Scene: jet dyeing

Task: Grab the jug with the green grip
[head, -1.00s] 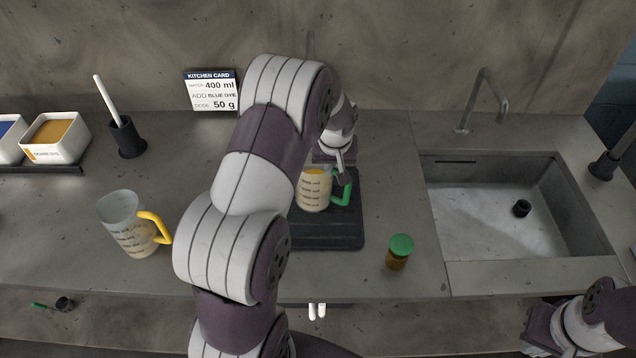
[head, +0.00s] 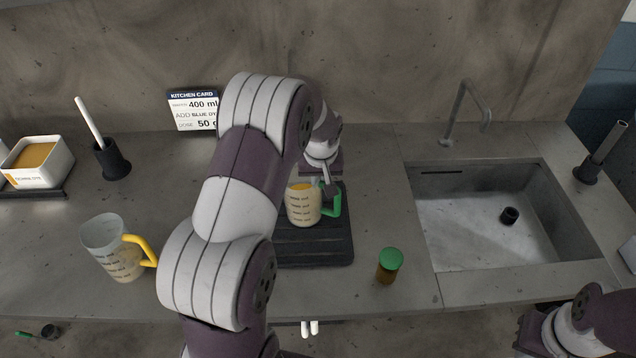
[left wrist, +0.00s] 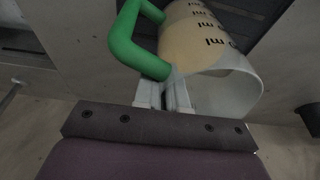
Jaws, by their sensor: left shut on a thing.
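The jug with the green grip (head: 303,208) stands upright on a black ribbed mat (head: 318,252), with yellow-orange contents. Its green handle points right. My left gripper (head: 328,183) is at the jug's rim on the handle side. In the left wrist view, the white fingers (left wrist: 165,95) are shut on the jug wall (left wrist: 225,85) beside the green handle (left wrist: 130,45). My left arm hides part of the mat. My right arm shows only in the lower right corner; its fingers cannot be seen.
A jug with a yellow handle (head: 112,250) stands at left. A green-capped jar (head: 389,266) stands right of the mat, before the sink (head: 480,215). A black holder with a white stick (head: 112,160), a white tub (head: 38,163) and a kitchen card (head: 193,110) are behind.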

